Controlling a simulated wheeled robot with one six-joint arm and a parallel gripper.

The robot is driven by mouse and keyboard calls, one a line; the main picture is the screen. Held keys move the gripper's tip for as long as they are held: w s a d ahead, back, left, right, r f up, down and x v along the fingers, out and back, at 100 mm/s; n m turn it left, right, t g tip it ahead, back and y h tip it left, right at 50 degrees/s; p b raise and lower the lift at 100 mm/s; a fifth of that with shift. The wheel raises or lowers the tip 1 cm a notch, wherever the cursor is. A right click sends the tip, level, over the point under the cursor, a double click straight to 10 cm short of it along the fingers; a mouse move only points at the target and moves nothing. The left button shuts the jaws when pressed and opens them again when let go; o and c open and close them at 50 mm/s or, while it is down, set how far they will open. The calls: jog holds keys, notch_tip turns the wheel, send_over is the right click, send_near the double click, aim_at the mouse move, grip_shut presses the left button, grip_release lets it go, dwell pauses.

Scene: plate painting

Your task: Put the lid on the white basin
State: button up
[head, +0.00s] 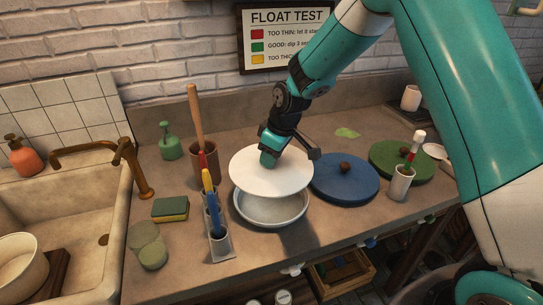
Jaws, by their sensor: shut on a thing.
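A round white lid (270,182) hangs from my gripper (292,160) on the counter's middle. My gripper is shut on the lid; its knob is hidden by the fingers. The white basin (271,217) stands on the counter just below the lid. The lid covers the basin's far part in the picture, and the basin's near rim and part of its inside show. The lid looks raised above the basin and a little back from its near rim.
A blue lid (344,181) and a green lid (393,157) lie to the right, near a white cup with a tool (401,184). A brush holder (217,239) and sponge (170,208) stand left. The sink (62,200) is at far left.

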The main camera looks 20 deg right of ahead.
jog(key=shift+s+a+f, duration=0.15)
jog(key=shift+s+f, duration=0.2)
notch_tip(320, 180, down, 8)
jog(key=b, duration=0.6)
jog(key=shift+f, duration=0.15)
dwell(0.4)
jog(key=o, duration=1.7)
jog(key=shift+r+p, duration=2.6)
jog(key=shift+r, duration=0.95)
